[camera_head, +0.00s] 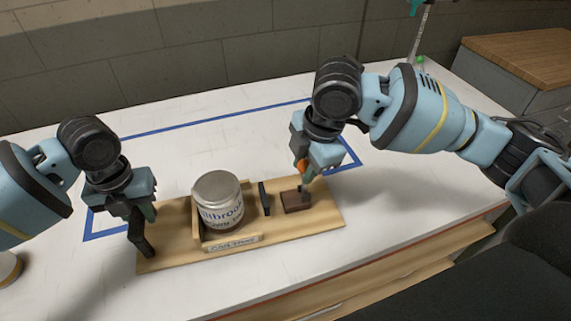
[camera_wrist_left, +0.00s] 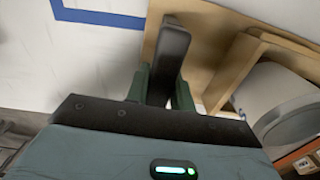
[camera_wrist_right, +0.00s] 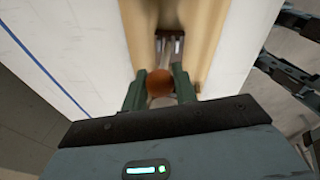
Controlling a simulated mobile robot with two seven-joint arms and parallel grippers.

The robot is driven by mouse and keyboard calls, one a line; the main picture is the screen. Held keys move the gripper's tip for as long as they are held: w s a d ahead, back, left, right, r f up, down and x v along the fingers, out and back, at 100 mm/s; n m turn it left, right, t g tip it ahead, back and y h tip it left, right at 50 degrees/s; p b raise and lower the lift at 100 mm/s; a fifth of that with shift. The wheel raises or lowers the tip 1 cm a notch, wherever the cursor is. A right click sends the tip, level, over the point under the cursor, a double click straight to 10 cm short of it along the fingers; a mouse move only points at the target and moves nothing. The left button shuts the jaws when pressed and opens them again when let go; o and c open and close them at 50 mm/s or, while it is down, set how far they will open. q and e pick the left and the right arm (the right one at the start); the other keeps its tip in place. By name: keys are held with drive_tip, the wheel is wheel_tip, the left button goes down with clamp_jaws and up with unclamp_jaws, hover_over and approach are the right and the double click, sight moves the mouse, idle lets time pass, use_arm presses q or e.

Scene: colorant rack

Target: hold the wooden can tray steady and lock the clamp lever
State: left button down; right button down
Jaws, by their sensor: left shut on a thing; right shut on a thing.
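The wooden can tray (camera_head: 170,240) lies on the white table, with a "CAN TRAY" label on its front. A grey-lidded can with a white label (camera_head: 219,208) stands upright in its walled pocket. My left gripper (camera_head: 143,212) is shut on the black upright handle (camera_head: 142,240) at the tray's left end; the handle also shows in the left wrist view (camera_wrist_left: 170,55). My right gripper (camera_head: 304,172) is shut on the orange ball knob (camera_wrist_right: 160,83) of the clamp lever, above the dark brown clamp block (camera_head: 296,202). A black upright pad (camera_head: 264,198) stands between block and can. Fingers partly hide the lever.
Blue tape (camera_head: 215,117) marks a rectangle on the white table (camera_head: 400,165) around and behind the tray. The table's front edge runs close below the tray. A wooden-topped cabinet (camera_head: 530,60) stands at the back right. The table behind the tray is clear.

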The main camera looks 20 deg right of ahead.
drive_tip(key=shift+s+d+f+m+t+y, duration=0.1)
drive_tip(key=shift+d+f+y, duration=0.15)
drive_tip(key=shift+d+y, duration=0.75)
drive_tip(key=shift+s+d+f+m+t+y, duration=0.1)
drive_tip(key=shift+d+f+y, duration=0.15)
drive_tip(key=shift+d+y, duration=0.8)
drive_tip(key=shift+d+f+m+t+y, duration=0.1)
drive_tip(key=shift+d+f+y, duration=0.3)
drive_tip(key=shift+y, duration=1.05)
drive_tip(key=shift+d+r, duration=0.1)
drive_tip(key=shift+d, duration=0.05)
drive_tip(key=c, duration=1.1)
unclamp_jaws()
drive_tip(key=shift+r, duration=0.1)
drive_tip(key=v, duration=1.2)
use_arm(q)
drive_tip(key=c, duration=1.1)
unclamp_jaws()
